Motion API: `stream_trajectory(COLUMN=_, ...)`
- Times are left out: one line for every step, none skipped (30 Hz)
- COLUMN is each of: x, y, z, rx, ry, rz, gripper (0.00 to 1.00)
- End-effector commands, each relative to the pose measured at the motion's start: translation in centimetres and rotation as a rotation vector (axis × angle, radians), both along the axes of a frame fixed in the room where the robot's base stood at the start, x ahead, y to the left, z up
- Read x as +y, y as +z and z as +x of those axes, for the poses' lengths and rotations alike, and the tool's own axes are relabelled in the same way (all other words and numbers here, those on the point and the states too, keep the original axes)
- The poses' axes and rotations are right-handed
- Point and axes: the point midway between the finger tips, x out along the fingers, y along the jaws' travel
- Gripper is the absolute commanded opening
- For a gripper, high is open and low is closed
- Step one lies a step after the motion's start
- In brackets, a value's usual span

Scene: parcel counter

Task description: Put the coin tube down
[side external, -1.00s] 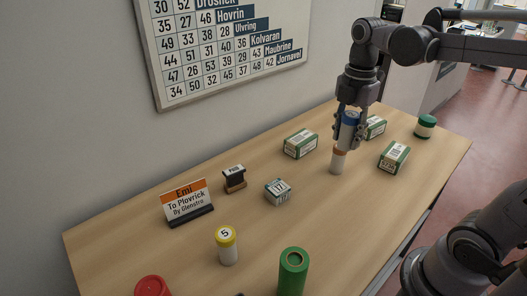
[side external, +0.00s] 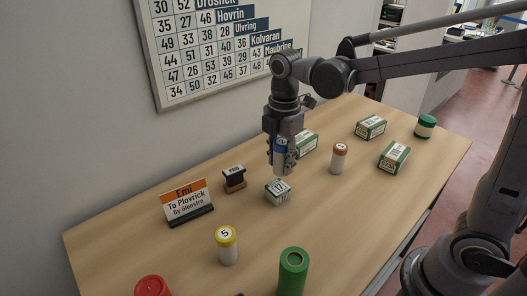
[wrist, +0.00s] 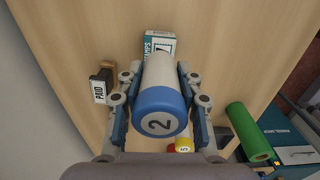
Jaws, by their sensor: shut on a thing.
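The coin tube (wrist: 158,98) is white with a blue cap marked 2. My gripper (side external: 281,162) is shut on it, with one finger on each side in the wrist view. In the side view the blue coin tube (side external: 280,150) is held upright or nearly so, above the counter (side external: 330,225). Its lower end shows just above and behind a small white-and-green box (side external: 278,192); I cannot tell the exact gap. The fingers hide part of the tube.
A brown-capped tube (side external: 339,158) stands to the right, a yellow-capped tube (side external: 227,246) in front. A PAID stamp (side external: 234,179) and name sign (side external: 187,203) are left. Green-and-white boxes (side external: 394,157) stand right and behind. A green tube (side external: 292,272) is at the front. Bare counter lies centre-right.

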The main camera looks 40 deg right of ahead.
Motion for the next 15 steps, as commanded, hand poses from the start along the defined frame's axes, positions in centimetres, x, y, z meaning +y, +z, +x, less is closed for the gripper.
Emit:
stream_trajectory(x=0.3, y=-0.2, z=0.1, rx=0.000, ry=0.001, rz=0.000, gripper=0.00)
stream_trajectory(x=0.5, y=-0.3, z=0.2, rx=0.000, ry=0.001, rz=0.000, gripper=0.00)
stream_trajectory(x=0.5, y=-0.4, z=0.2, rx=0.000, ry=0.001, rz=0.000, gripper=0.00)
stream_trajectory(x=0.6, y=-0.6, z=0.2, rx=0.000, ry=0.001, rz=0.000, gripper=0.00)
stream_trajectory(x=0.6, y=-0.9, z=0.2, rx=0.000, ry=0.000, rz=0.000, gripper=0.00)
stream_trajectory(x=0.6, y=-1.3, z=0.2, rx=0.000, ry=0.000, rz=0.000, gripper=0.00)
stream_trajectory(x=0.5, y=-1.7, z=0.2, rx=0.000, ry=0.000, rz=0.000, gripper=0.00)
stream_trajectory(x=0.5, y=-2.1, z=0.2, rx=0.000, ry=0.000, rz=0.000, gripper=0.00)
stream_trajectory(x=0.5, y=-2.6, z=0.2, rx=0.000, ry=0.000, rz=0.000, gripper=0.00)
stream_trajectory(x=0.5, y=-3.0, z=0.2, rx=0.000, ry=0.000, rz=0.000, gripper=0.00)
stream_trajectory(x=0.5, y=-3.4, z=0.2, rx=0.000, ry=0.000, rz=0.000, gripper=0.00)
stream_trajectory(x=0.5, y=-3.7, z=0.2, rx=0.000, ry=0.000, rz=0.000, gripper=0.00)
stream_trajectory(x=0.5, y=-3.9, z=0.2, rx=0.000, ry=0.000, rz=0.000, gripper=0.00)
stream_trajectory(x=0.5, y=-4.1, z=0.2, rx=0.000, ry=0.000, rz=0.000, gripper=0.00)
stream_trajectory(x=0.5, y=-4.3, z=0.2, rx=0.000, ry=0.000, rz=0.000, gripper=0.00)
